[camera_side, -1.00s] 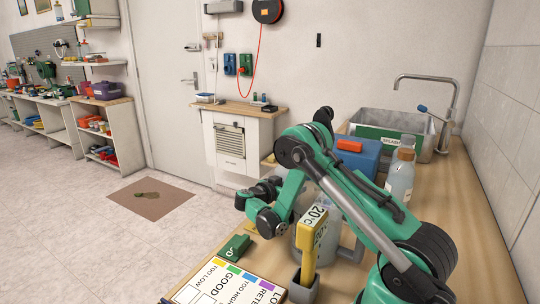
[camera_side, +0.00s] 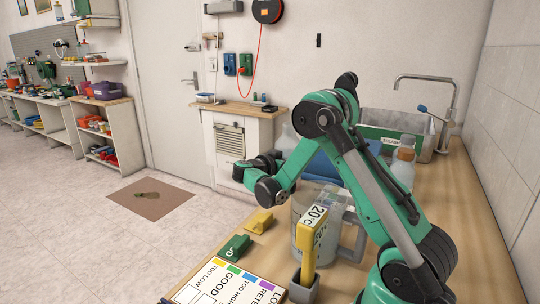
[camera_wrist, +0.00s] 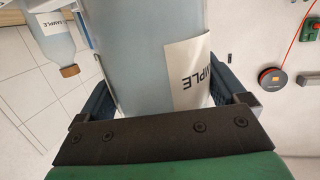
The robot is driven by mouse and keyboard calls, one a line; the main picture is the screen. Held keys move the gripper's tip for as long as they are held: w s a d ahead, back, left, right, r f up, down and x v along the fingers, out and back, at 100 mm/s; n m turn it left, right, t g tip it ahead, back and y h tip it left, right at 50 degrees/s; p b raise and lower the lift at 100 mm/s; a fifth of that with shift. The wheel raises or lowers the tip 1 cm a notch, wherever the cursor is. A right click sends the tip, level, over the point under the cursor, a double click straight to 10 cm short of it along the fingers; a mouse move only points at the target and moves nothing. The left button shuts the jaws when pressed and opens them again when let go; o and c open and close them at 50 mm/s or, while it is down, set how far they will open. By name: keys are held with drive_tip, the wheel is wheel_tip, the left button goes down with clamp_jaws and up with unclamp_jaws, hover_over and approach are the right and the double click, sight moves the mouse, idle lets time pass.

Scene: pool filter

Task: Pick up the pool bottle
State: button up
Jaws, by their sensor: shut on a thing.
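My gripper (camera_side: 272,160) is shut on a pale translucent bottle (camera_wrist: 145,60) with a white label reading SAMPLE. In the wrist view the bottle stands between the two dark fingers, and its far end runs out of the picture. In the side view the bottle (camera_side: 287,140) shows only in part, behind my arm. A second bottle with an orange-brown cap (camera_side: 401,168) stands on the counter at the right. It also shows upside down at the left of the wrist view (camera_wrist: 57,45).
A clear jug (camera_side: 318,205) and a yellow thermometer (camera_side: 307,245) in a grey holder stand on the counter (camera_side: 470,215). A green block (camera_side: 234,247), a yellow block (camera_side: 258,222) and a colour chart (camera_side: 222,285) lie in front. A blue box (camera_side: 322,165) and a steel sink (camera_side: 440,135) stand behind.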

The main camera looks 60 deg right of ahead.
wheel_tip(320, 180, up, 12)
drive_tip(key=shift+r, duration=0.1)
drive_tip(key=w+a+r+n+t+y, duration=0.1)
drive_tip(key=w+a+n+t+y, duration=0.1)
drive_tip(key=a+n+t, duration=0.3)
drive_tip(key=w+a+r+n+t+y, duration=0.1)
drive_tip(key=w+a+n+t+y, duration=0.2)
drive_tip(key=a, duration=1.1)
drive_tip(key=w+a+r+n+t+y, duration=0.1)
drive_tip(key=w+a+n+t+y, duration=0.1)
drive_tip(key=a+n+t+y, duration=0.4)
drive_tip(key=a+n+t, duration=0.2)
drive_tip(key=a+t, duration=0.2)
drive_tip(key=shift+w+a+r+n, duration=0.25)
drive_tip(key=shift+w+r+n, duration=0.1)
drive_tip(key=shift+r+n, duration=0.05)
